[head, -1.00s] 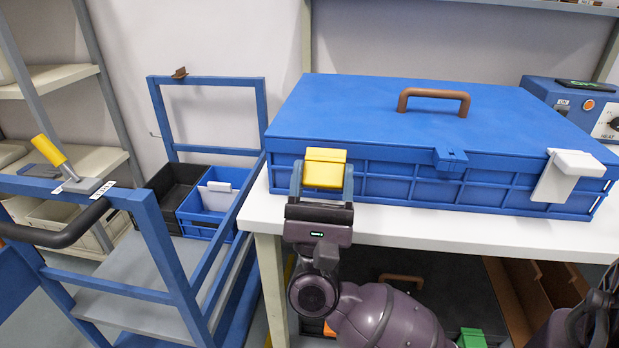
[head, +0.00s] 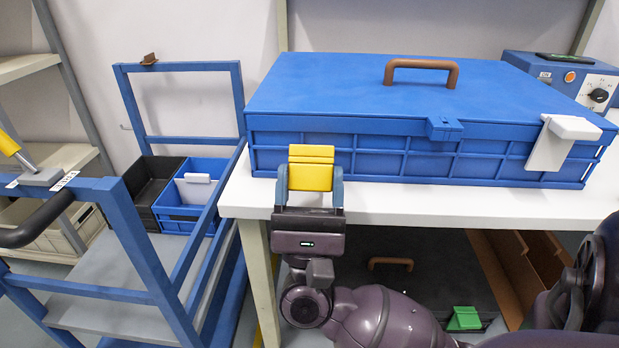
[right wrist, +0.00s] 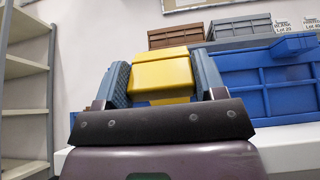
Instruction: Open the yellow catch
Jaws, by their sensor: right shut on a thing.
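The yellow catch (head: 311,170) is at the left part of the front of the blue case (head: 400,158). My right gripper (head: 309,188) is shut on it, with one finger on each side. In the head view the catch's top sits below the edge of the blue lid (head: 370,85), and the lid is down. In the right wrist view the catch (right wrist: 163,75) fills the gap between the fingers, with the case (right wrist: 270,85) to the right. Whether the catch still touches the case is hidden. My left gripper is out of view.
A white catch (head: 560,140) hangs at the case's right front, and a blue tab (head: 444,128) is at its middle. The case stands on a white table (head: 400,203). A blue trolley (head: 140,250) with bins stands left. A control box (head: 570,80) is behind right.

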